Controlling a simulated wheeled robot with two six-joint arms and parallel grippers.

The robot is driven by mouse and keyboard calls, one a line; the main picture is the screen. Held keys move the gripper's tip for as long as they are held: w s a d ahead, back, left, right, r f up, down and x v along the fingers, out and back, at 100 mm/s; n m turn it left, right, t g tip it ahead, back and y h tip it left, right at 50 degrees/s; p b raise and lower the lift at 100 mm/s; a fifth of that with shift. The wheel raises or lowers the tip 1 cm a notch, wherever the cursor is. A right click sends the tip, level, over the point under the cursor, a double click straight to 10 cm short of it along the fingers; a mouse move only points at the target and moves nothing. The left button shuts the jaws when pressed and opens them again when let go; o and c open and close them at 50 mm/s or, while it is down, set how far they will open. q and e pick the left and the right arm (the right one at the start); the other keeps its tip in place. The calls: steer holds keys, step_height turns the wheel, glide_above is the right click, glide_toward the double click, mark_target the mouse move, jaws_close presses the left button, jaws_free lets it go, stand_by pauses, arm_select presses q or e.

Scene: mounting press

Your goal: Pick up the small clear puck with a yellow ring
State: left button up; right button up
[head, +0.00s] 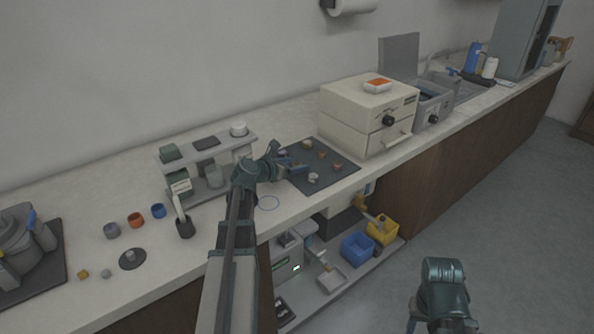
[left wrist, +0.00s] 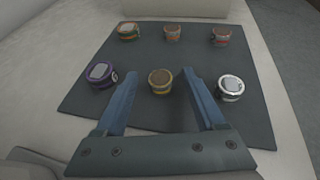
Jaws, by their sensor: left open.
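A puck with a yellow ring and a brownish top (left wrist: 160,81) sits on a dark mat (left wrist: 195,60) in the left wrist view. My left gripper (left wrist: 158,76) is open and empty, its two blue fingers pointing at the mat with this puck centred between their tips; I cannot tell whether they touch it. In the head view my left gripper (head: 300,167) reaches over the left part of the mat (head: 340,178), and I cannot make out this puck there. My right arm shows at the bottom right, its gripper mostly hidden.
A purple-ringed puck (left wrist: 101,73) lies left of the left finger and a white-ringed one (left wrist: 230,88) right of the right finger. Several more pucks form a row behind. A cream box (head: 367,113) stands behind the mat; a grey rack (head: 180,162) stands left.

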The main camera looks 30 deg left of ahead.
arm_select(q)
jaws_close()
stand_by(0.3)
steer(key=shift+r, duration=0.15)
